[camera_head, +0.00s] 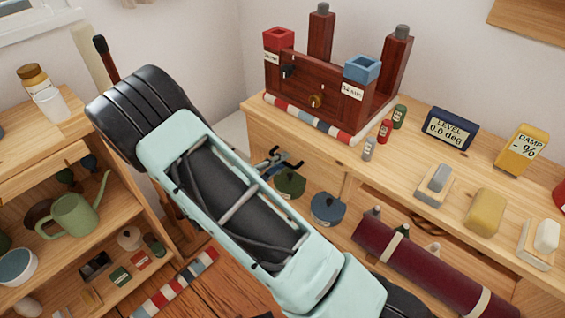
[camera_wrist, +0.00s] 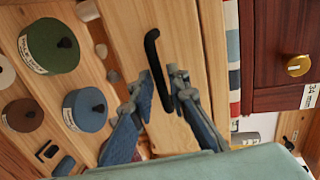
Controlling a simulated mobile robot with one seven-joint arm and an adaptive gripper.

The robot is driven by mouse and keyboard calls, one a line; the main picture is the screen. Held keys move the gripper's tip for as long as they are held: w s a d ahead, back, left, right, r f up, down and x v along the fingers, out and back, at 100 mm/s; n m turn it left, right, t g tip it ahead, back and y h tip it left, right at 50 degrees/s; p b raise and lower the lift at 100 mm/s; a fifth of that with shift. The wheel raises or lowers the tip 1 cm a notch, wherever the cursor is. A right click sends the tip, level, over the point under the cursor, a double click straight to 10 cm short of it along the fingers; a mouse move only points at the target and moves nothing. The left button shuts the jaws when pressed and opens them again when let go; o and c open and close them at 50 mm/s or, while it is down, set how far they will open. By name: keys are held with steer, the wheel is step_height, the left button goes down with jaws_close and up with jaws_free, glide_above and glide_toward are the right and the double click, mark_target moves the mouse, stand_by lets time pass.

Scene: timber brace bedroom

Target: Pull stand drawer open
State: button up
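The wooden stand (camera_head: 470,138) is on the right in the head view. Its light wood drawer front (camera_head: 318,163) shows below the tabletop, partly behind my arm. In the wrist view the drawer front (camera_wrist: 185,30) bears a black bar handle (camera_wrist: 153,58). My gripper (camera_wrist: 161,92) is open, with one finger on each side of the handle's lower end. I cannot tell whether either finger touches it. In the head view my gripper (camera_head: 283,160) is at the drawer front, and the handle is hard to make out there. The drawer looks shut.
A dark red wooden frame (camera_head: 320,100) stands on the stand top, with small bottles, a level display (camera_head: 449,128) and blocks nearby. Green (camera_head: 290,183) and blue (camera_head: 327,208) pots and a maroon roll (camera_head: 430,268) are below. A shelf (camera_head: 150,205) stands at left.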

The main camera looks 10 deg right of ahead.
steer(key=shift+w+d+f, duration=0.1)
steer(key=shift+w+d, duration=0.2)
steer(key=shift+d, duration=0.15)
jaws_close()
steer(key=shift+a, duration=0.1)
steer(key=f+p+v, duration=0.2)
steer(key=v, duration=1.1)
steer(key=a+f+p+v, duration=0.1)
steer(key=f+p+v, duration=0.1)
steer(key=v, duration=1)
steer(key=shift+s+a+f+p, duration=0.25)
steer(key=shift+s+f+p, duration=0.15)
steer(key=shift+s+f, duration=0.25)
steer(key=shift+w, duration=0.1)
